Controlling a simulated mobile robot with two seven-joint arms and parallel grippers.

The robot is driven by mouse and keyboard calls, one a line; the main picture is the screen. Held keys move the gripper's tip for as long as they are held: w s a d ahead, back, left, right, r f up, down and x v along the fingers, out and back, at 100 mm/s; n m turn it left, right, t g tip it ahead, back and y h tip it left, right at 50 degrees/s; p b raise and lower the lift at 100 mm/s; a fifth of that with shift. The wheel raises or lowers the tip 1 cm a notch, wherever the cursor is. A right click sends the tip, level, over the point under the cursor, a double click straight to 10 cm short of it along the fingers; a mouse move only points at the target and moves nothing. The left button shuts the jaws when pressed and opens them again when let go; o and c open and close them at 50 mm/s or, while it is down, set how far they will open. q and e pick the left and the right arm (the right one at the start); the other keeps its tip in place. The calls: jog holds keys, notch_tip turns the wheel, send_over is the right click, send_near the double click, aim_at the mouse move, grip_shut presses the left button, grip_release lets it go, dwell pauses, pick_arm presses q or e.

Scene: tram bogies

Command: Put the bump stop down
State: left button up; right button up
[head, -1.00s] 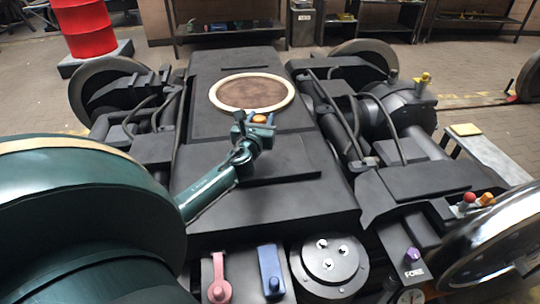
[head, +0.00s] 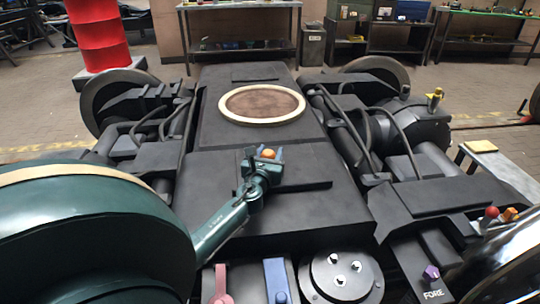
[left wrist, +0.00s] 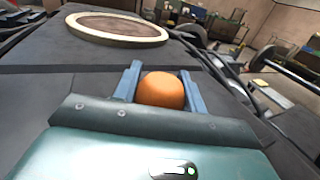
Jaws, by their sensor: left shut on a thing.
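The bump stop (head: 268,153) is a small orange rounded piece. My left gripper (head: 264,158) is shut on it, above the dark top plate of the bogie (head: 225,215). In the left wrist view the orange bump stop (left wrist: 161,90) sits between the two blue fingers. Its underside is hidden, so I cannot tell whether it touches the plate. The round brown pad with a pale rim (head: 262,103) lies on the bogie beyond the gripper. My right gripper is not in view.
A red-handled piece (head: 221,284), a blue-handled piece (head: 276,280) and a round black cover with bolts (head: 341,277) are at the near end. Wheels and hoses flank the frame. A red drum (head: 97,35) stands at the back left. The plate around the gripper is mostly bare.

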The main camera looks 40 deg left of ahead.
pick_arm(q)
jog(key=shift+f, duration=0.1)
jog(key=o, duration=1.1)
jog(key=shift+o, duration=0.2)
